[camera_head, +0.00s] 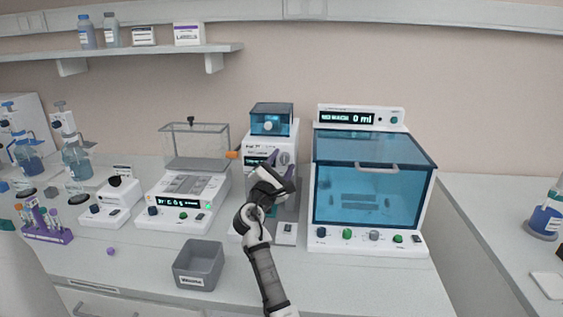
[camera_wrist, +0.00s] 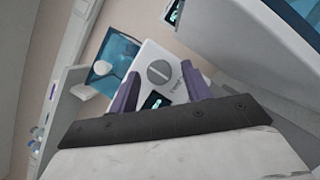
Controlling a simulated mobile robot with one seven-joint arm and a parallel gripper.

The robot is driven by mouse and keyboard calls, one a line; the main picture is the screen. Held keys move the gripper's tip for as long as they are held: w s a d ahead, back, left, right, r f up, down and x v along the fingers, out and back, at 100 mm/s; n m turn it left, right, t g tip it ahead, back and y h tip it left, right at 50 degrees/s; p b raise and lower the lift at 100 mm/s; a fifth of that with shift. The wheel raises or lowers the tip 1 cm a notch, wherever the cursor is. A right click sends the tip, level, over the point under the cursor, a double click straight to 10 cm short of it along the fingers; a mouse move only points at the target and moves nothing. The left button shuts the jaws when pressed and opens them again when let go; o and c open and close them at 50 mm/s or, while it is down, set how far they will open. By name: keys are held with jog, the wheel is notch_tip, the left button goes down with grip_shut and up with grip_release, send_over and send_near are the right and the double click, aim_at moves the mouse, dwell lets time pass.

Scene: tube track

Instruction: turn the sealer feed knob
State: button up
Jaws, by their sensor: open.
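The sealer (camera_head: 257,146) is a white and grey machine with a blue clear box on top, left of the large blue-windowed machine. Its round grey knob (camera_wrist: 160,73) with a slot shows in the wrist view, on the white front panel beside a small lit display (camera_wrist: 155,101). In the head view the knob (camera_head: 285,158) is close to my fingertips. My gripper (camera_head: 277,160) is open and empty, its purple fingers pointing at the panel. In the wrist view the fingers (camera_wrist: 160,85) appear on either side of the knob's lower part; I cannot tell whether they touch it.
The large blue-windowed machine (camera_head: 323,231) stands close on the right. A balance (camera_head: 180,216) stands to the left, with an orange item (camera_head: 232,154) between it and the sealer. A grey bin (camera_head: 198,268) sits at the front. The bench front right of my arm is clear.

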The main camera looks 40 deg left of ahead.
jog(key=c, duration=1)
jog(key=shift+m, duration=0.4)
jog(key=m+h+b, duration=0.1)
jog(key=m, duration=0.2)
jog(key=shift+a+g, duration=0.1)
jog(key=shift+g, duration=0.2)
jog(key=m, duration=0.2)
jog(key=m+g+h, duration=0.1)
jog(key=m, duration=0.2)
jog(key=shift+r+m+g+h+b, duration=0.3)
jog(key=shift+r+g, duration=0.05)
jog(key=shift+g, duration=0.05)
jog(key=m+g, duration=0.1)
jog(key=m, duration=0.3)
jog(key=shift+r+g, duration=0.15)
jog(key=shift+g, duration=0.25)
jog(key=m+g+y+p, duration=0.1)
jog(key=m, duration=0.2)
jog(key=shift+r+m+g, duration=0.15)
jog(key=shift+m+g, duration=0.15)
jog(key=shift+g, duration=0.1)
